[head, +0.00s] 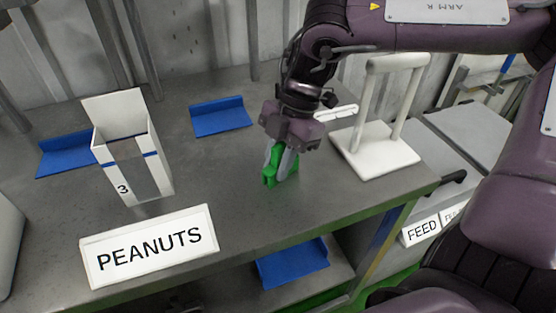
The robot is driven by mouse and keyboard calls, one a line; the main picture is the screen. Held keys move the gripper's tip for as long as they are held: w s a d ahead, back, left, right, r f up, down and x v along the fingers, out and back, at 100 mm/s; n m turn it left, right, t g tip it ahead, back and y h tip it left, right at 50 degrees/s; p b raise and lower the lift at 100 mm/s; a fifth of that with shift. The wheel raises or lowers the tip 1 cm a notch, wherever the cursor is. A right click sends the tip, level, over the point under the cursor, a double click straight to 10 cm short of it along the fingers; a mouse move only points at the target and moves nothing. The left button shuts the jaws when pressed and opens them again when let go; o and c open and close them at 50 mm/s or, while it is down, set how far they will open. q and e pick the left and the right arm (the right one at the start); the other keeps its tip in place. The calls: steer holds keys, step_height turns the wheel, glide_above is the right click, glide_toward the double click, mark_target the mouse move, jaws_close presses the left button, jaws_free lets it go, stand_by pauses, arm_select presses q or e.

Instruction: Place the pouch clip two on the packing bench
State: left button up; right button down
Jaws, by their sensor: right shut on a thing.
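A green clip (270,177) is between the fingers of my right gripper (281,165), which is shut on it. The gripper points down over the middle of the grey packing bench (226,240). The clip is at or just above the bench top; I cannot tell if it touches. A number on the clip cannot be read. My left gripper is not in view.
A white box (155,182) marked 3 and a PEANUTS sign (150,246) stand on the left. A white stand (375,152) is right of my gripper. A blue bracket (220,117) lies behind. The bench's front middle is clear.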

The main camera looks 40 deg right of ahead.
steer(key=shift+f, duration=0.1)
steer(key=c, duration=1.3)
jaws_free()
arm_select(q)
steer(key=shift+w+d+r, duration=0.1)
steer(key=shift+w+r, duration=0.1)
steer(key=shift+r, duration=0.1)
arm_select(e)
steer(key=shift+o, duration=0.2)
steer(key=shift+r, duration=0.2)
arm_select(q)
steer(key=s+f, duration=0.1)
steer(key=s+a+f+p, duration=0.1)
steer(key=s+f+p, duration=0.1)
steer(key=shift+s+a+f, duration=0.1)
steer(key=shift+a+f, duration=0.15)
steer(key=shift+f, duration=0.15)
arm_select(e)
steer(key=v, duration=1.2)
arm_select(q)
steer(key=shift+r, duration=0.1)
arm_select(e)
steer(key=shift+r, duration=0.1)
